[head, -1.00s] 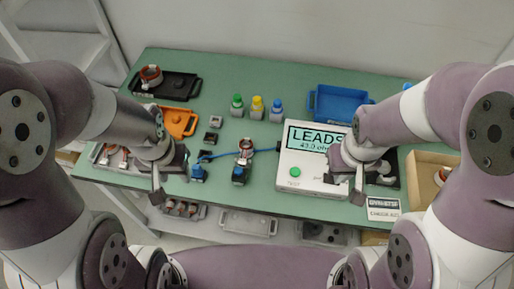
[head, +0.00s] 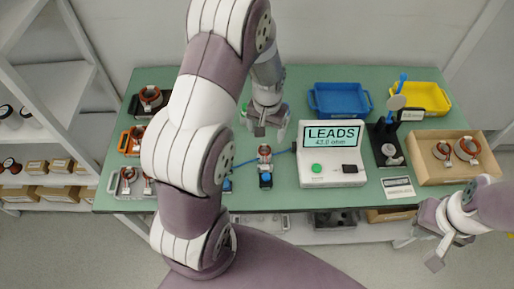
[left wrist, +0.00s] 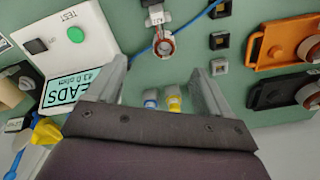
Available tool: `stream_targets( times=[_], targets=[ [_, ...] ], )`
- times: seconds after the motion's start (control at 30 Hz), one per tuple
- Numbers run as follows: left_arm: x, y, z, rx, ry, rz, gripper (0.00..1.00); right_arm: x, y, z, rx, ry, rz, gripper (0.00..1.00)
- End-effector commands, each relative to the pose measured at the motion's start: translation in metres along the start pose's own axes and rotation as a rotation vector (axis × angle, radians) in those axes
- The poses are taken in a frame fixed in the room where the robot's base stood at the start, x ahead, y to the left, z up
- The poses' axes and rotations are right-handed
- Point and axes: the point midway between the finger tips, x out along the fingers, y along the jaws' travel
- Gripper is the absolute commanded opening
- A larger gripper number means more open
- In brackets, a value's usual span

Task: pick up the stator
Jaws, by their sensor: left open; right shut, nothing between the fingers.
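One stator (head: 264,153), a copper-coloured ring, sits at the blue-based test clip (head: 266,178) in front of my left gripper. It also shows in the left wrist view (left wrist: 164,46), beyond the fingers. Other stators lie in the black tray (head: 150,96), the orange tray (head: 134,141), the grey tray at left (head: 128,177) and the cardboard box at right (head: 442,151). My left gripper (head: 269,128) is open and empty above the table; it also shows in the left wrist view (left wrist: 160,72). My right gripper (head: 432,238) is shut and empty, off the table's front right.
The white tester (head: 332,171) reads LEADS, with a blue cable (head: 284,151) towards the clip. Behind are a blue bin (head: 341,112) and a yellow bin (head: 436,90). A black stand (head: 379,156) is by the tester. Capped bottles (left wrist: 173,103) show between my left fingers.

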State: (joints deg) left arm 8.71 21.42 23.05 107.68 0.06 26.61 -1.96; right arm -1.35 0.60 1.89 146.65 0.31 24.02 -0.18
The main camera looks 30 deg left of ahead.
Motion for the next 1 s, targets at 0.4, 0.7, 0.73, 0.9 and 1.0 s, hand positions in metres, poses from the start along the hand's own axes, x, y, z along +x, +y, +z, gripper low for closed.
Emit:
stream_targets(
  times=[0.4, 0.7, 0.73, 0.9, 1.0],
  targets=[
    [0.087, -0.020, -0.019, -0.040, -0.029, 0.000, 0.80, -0.029, 0.000, -0.003, 0.000, -0.001, 0.000, 0.00],
    [0.127, -0.022, -0.020, -0.039, -0.026, 0.000, 0.80, -0.051, 0.000, -0.006, 0.000, -0.001, 0.000, 0.00],
    [0.134, -0.022, -0.019, -0.039, -0.026, 0.000, 0.80, -0.051, 0.000, -0.006, 0.000, -0.001, 0.000, 0.00],
    [0.152, -0.022, -0.020, -0.039, -0.022, 0.000, 0.80, -0.052, 0.000, -0.006, 0.000, -0.001, 0.000, 0.00],
    [0.152, -0.022, -0.021, -0.039, -0.021, -0.001, 0.80, -0.051, 0.000, -0.006, 0.000, -0.002, 0.000, 0.00]
  ],
)
